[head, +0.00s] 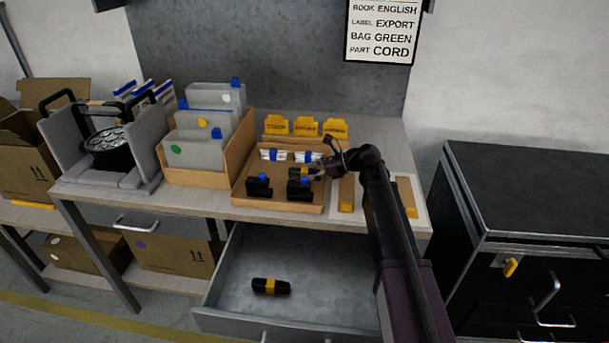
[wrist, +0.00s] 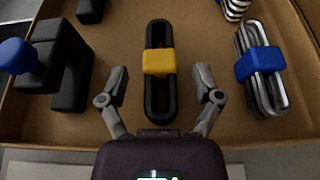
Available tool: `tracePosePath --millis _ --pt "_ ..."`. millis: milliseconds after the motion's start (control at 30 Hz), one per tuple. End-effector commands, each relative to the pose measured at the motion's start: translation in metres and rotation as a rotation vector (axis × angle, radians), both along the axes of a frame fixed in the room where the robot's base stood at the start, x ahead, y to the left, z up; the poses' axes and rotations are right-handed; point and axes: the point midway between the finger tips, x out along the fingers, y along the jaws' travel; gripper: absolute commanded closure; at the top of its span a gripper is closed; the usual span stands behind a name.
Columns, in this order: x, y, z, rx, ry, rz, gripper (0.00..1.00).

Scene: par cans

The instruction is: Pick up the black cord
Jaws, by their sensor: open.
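A black cord (wrist: 151,98), a long closed loop with a yellow band round its middle, lies in the brown tray (wrist: 213,138). In the wrist view it lies lengthwise between the spread fingers of my gripper (wrist: 161,76), with a gap on each side. My gripper is open and empty. In the head view my gripper (head: 318,173) is over the tray on the table, and the cord shows only as a small dark and yellow patch beside it. Another black bundle with a yellow band (head: 270,287) lies in the open drawer.
A white cord with a blue band (wrist: 260,65) lies right of the black cord. Black pieces with blue knobs (wrist: 57,65) stand to the left. Yellow labelled tabs (head: 306,127) stand behind the tray. The open drawer (head: 320,270) juts out below.

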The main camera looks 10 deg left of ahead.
Motion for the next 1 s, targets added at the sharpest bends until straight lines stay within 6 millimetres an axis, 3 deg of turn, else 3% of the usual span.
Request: tracePosePath --millis 167,433,1000 --pt "0.0002 -0.0007 0.0000 0.000 0.000 -0.001 0.17" --pt "0.0003 -0.0008 0.0000 0.000 0.000 -0.001 0.97" --pt "0.0002 -0.0006 0.0065 0.000 0.000 -0.001 1.00"
